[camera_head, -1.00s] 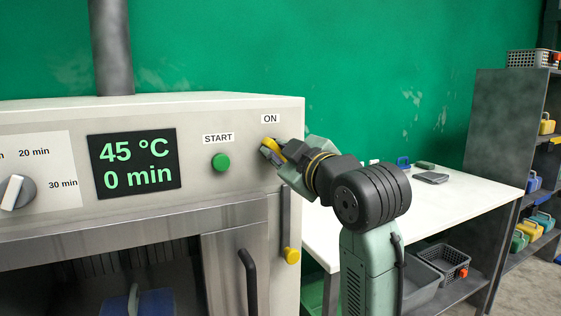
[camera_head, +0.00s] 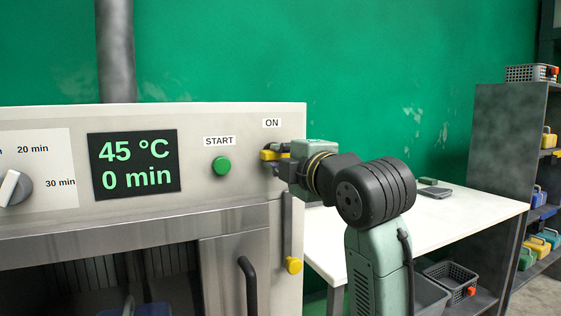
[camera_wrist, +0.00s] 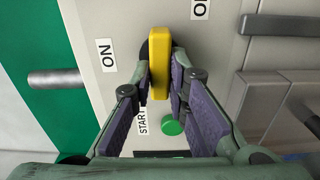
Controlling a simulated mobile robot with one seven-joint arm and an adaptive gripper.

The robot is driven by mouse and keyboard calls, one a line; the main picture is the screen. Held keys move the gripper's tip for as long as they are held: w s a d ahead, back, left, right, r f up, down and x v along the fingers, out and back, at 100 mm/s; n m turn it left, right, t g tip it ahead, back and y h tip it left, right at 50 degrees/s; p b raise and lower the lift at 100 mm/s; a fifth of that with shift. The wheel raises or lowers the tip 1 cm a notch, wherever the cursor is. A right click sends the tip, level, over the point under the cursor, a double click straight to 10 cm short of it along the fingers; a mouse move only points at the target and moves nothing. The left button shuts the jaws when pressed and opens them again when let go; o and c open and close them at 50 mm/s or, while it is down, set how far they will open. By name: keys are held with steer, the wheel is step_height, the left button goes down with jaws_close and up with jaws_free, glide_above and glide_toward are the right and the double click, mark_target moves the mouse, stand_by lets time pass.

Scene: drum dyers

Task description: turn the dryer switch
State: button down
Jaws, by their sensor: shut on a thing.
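The dryer (camera_head: 230,190) has a yellow switch handle (camera_head: 269,155) at the upper right of its front, below the ON label (camera_head: 272,123). The handle also shows in the wrist view (camera_wrist: 158,65), on a dark round base. My gripper (camera_head: 276,156) is shut on the switch handle, with one purple-padded finger on each side in the wrist view (camera_wrist: 160,80). The handle lies about level in the head view. A second label (camera_wrist: 201,9), cut off after an O, shows in the wrist view; my gripper hides that spot in the head view.
A green START button (camera_head: 221,166) is left of the switch. The display (camera_head: 135,163) reads 45 °C and 0 min, with a timer knob (camera_head: 14,188) further left. A dark door handle (camera_head: 249,285) is below. A white table (camera_head: 440,212) and shelves stand at the right.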

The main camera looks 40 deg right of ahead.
steer(key=shift+n, duration=0.4)
steer(key=c, duration=1.6)
jaws_free()
steer(key=shift+o, duration=0.2)
steer(key=v, duration=1.2)
steer(key=shift+s+f, duration=0.1)
